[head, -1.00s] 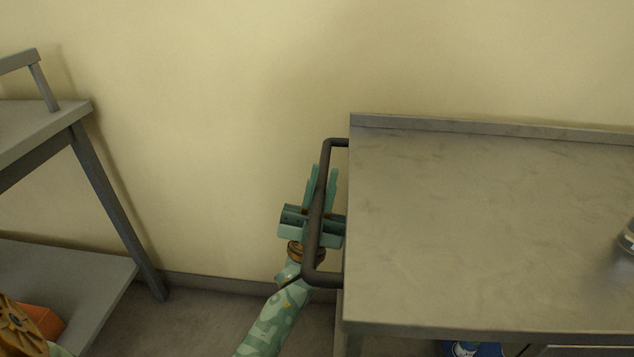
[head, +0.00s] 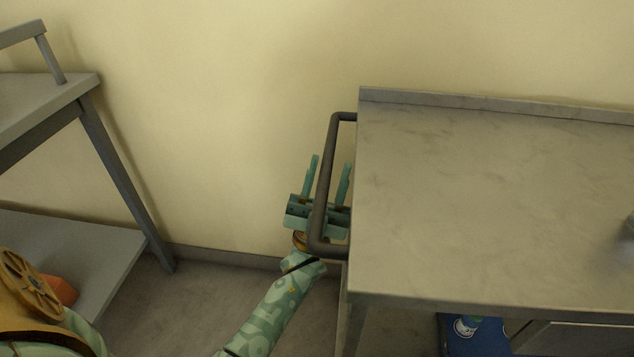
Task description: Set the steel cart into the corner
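The steel cart (head: 450,200) stands at the right against the wall, with a flat grey top and a raised back edge. Its dark tubular handle (head: 324,190) sticks out from its left side. My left gripper (head: 331,162) is at this handle, its teal fingers spread apart and pointing up in the picture. The handle's long bar runs in front of the gripper body and between the two fingers as seen from here. I cannot tell whether they touch. My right gripper is out of view.
A grey two-level rack (head: 112,160) stands at the left, with an orange item (head: 62,291) on its lower shelf. Bare floor (head: 215,300) lies between rack and cart. A blue item (head: 475,335) shows under the cart top. The cream wall (head: 230,110) closes the back.

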